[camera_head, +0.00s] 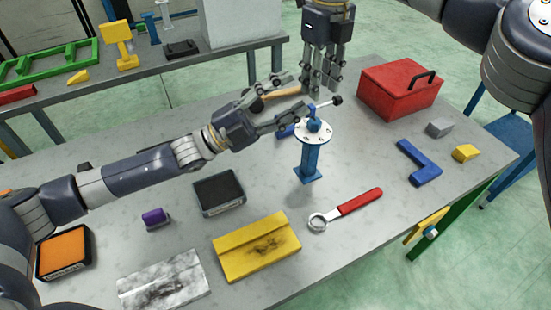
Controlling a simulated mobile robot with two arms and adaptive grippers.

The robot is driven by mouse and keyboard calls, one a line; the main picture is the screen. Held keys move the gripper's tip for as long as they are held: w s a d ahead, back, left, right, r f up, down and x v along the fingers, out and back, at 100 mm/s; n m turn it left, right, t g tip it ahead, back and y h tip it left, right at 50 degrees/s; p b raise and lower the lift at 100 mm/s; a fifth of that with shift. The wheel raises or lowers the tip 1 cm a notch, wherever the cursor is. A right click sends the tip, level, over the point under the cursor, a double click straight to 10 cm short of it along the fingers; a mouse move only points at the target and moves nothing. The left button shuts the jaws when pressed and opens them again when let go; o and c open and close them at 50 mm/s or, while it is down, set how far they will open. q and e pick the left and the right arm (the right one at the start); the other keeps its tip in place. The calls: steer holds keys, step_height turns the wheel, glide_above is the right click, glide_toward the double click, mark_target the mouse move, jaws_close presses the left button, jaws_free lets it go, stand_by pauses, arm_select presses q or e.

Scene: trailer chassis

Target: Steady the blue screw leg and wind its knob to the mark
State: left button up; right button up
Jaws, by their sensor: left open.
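The blue screw leg (310,160) stands upright on the grey table, right of its middle. A pale round plate (328,133) with small dark dots is near its top. Above it is a crank bar ending in a dark knob (337,100), pointing right. My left gripper (288,100) reaches in from the left and is open. Its lower finger is close to the leg's blue top; I cannot tell whether it touches. My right gripper (322,88) points down just behind and above the knob, apparently empty. Its finger gap is unclear.
A red toolbox (392,95) and blue angle piece (418,163) lie right. A red-handled ring wrench (345,210), yellow plate (256,247) and dark box (218,192) are in front. A wooden-handled tool (283,93) lies behind my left gripper. The table is clear just right of the leg.

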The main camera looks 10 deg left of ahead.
arm_select(q)
steer(key=w+a+f+n+t+y, duration=0.1)
steer(key=w+a+f+n+y, duration=0.1)
steer(key=w+a+f+y, duration=0.3)
steer(key=w+a+f+n+t+y, duration=0.1)
steer(key=w+a+f+t+y, duration=0.15)
steer(key=f, duration=0.45)
steer(key=n+g+y, duration=0.1)
steer(key=n+g, duration=0.4)
steer(key=n, duration=0.8)
glide_toward(305, 155)
steer(key=w+d, duration=0.1)
steer(key=x, duration=1)
steer(key=shift+w+d+f, duration=0.1)
steer(key=shift+d+f, duration=0.05)
steer(key=shift+f, duration=0.25)
